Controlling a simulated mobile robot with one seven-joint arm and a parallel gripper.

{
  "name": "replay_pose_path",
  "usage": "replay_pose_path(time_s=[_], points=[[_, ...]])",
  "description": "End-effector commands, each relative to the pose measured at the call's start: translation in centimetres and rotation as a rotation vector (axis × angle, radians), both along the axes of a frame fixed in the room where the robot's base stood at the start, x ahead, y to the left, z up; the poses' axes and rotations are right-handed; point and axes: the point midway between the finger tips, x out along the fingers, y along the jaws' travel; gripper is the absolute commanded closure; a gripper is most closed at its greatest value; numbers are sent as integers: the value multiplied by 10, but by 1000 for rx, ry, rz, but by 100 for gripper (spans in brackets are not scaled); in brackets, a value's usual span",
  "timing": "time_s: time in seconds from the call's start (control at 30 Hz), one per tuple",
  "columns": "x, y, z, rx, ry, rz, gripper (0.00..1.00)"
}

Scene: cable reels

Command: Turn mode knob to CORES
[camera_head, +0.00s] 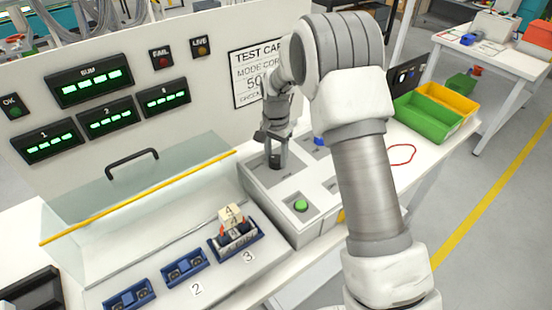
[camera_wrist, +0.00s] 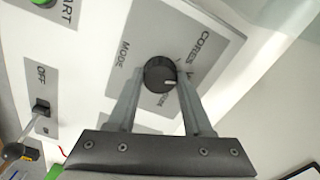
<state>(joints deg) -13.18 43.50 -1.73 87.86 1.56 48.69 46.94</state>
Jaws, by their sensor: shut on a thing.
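The mode knob (camera_wrist: 158,72) is a round black knob with a white mark, on a grey plate (camera_wrist: 195,50) lettered MODE and CORES. In the wrist view the white mark lies right of the knob's middle, toward the right finger. Other lettering on the plate is partly hidden. My gripper (camera_wrist: 159,88) has one finger on each side of the knob and is shut on it. In the head view my gripper (camera_head: 276,158) reaches down onto the knob at the back left of the white control box (camera_head: 290,228); the knob is mostly hidden there.
A green START button (camera_head: 301,205) sits in front of the knob. A black switch marked OFF (camera_wrist: 41,107) is on the same box. A clear cover with a yellow edge (camera_head: 140,198) and blue holders (camera_head: 185,267) stand to the left. A test card (camera_head: 257,75) hangs behind.

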Motion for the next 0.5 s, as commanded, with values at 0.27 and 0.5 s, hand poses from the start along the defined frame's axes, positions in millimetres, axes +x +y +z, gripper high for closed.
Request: replay_pose_path(time_s=[0.27, 0.5], points=[[1, 0, -1, 1, -2, 262, 100], [1, -1, 0, 1, -3, 465, 100]])
